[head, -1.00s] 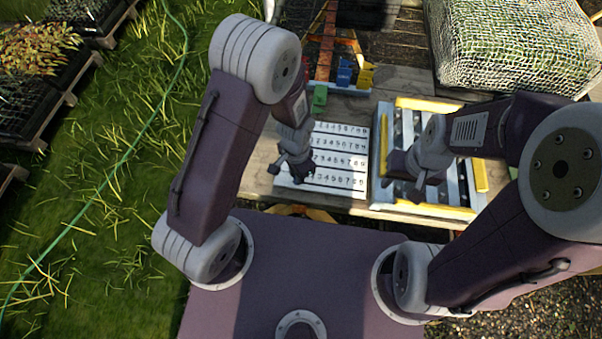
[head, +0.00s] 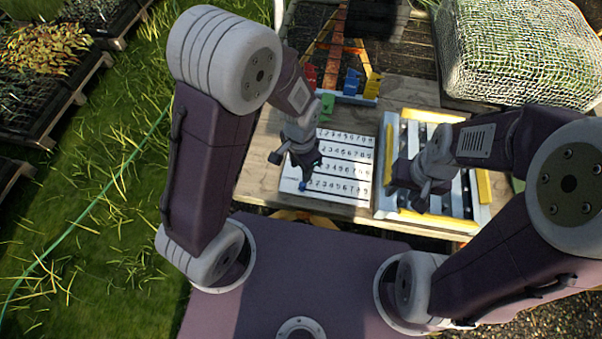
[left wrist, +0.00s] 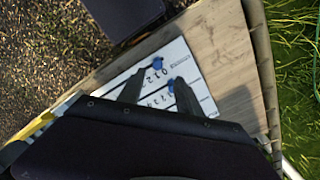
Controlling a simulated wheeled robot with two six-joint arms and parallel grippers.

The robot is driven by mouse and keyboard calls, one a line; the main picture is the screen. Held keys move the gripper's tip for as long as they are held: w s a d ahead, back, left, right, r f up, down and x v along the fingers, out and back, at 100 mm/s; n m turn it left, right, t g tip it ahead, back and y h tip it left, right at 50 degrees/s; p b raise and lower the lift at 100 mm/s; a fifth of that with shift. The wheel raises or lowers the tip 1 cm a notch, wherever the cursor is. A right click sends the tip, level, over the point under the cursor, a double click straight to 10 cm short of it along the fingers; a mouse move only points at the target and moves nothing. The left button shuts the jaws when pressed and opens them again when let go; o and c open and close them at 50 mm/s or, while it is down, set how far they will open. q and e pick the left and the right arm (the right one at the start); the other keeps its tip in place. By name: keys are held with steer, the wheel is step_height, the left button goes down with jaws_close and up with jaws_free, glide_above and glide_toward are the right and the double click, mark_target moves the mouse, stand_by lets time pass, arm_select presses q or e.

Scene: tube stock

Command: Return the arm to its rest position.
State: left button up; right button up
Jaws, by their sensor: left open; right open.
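My left gripper (head: 300,167) is over the left part of the white number board (head: 365,158). Its two fingers also show in the left wrist view (left wrist: 158,92), spread apart with nothing between them that I can make out. Two small blue pieces (left wrist: 158,62) show on the board near the fingertips. In the head view one blue piece (head: 302,186) shows at the lower left of the board, just below the gripper. Whether the fingers touch the pieces cannot be told. My right gripper (head: 422,190) is over the left side of the yellow-edged rack, its fingers partly unclear.
The rack (head: 484,186) stands right of the board on a wooden table (head: 258,160). A netted block (head: 520,50) is at the back right. Grass is open on the left.

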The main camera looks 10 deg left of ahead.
arm_select(q)
steer(key=shift+r, duration=0.3)
steer(key=s+a+r+n+t, duration=0.1)
steer(key=s+a+r+n, duration=0.3)
steer(key=a+n, duration=0.5)
steer(key=shift+s+a+r, duration=0.4)
steer(key=shift+a+r, duration=0.1)
steer(key=shift+r, duration=0.4)
steer(key=shift+w, duration=0.1)
